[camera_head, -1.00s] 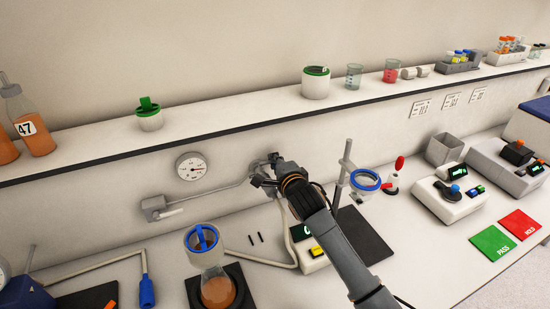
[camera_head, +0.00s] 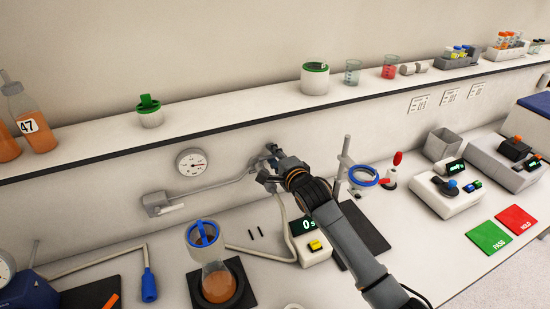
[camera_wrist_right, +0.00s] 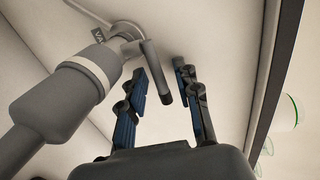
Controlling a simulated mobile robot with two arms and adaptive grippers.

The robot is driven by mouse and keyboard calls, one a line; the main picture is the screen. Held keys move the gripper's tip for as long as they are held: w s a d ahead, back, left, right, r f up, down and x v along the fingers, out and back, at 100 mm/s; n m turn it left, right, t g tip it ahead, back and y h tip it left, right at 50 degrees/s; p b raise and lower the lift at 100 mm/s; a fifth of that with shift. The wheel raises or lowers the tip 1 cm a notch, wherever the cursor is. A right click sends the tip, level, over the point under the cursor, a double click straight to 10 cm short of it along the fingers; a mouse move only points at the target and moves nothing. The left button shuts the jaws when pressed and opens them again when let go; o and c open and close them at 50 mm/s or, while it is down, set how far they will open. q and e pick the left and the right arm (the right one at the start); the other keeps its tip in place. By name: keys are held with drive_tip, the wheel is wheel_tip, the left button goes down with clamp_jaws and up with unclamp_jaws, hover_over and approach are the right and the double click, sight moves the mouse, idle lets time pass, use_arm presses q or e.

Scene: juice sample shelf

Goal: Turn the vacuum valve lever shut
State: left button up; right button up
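The vacuum valve (camera_wrist_right: 125,40) is a light grey fitting on the wall with a small tag beside it, in the right wrist view. Its darker grey lever (camera_wrist_right: 154,70) slants down and to the right. My right gripper (camera_wrist_right: 160,66) is open, its two blue-padded fingers apart. The lever's free end shows between the fingertips, and I cannot tell whether either finger touches it. In the head view the right gripper (camera_head: 268,165) is at the right end of the grey wall pipe (camera_head: 220,186) and mostly hides the valve. My left gripper is not in view.
A dial gauge (camera_head: 191,162) is on the wall left of the valve. A shelf edge (camera_head: 215,134) runs above it. Below stand a flask of orange liquid (camera_head: 218,285) and a timer (camera_head: 312,247) reading 0 s. A ring stand (camera_head: 343,165) is close on the right.

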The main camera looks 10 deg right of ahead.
drive_tip(key=v, duration=1.2)
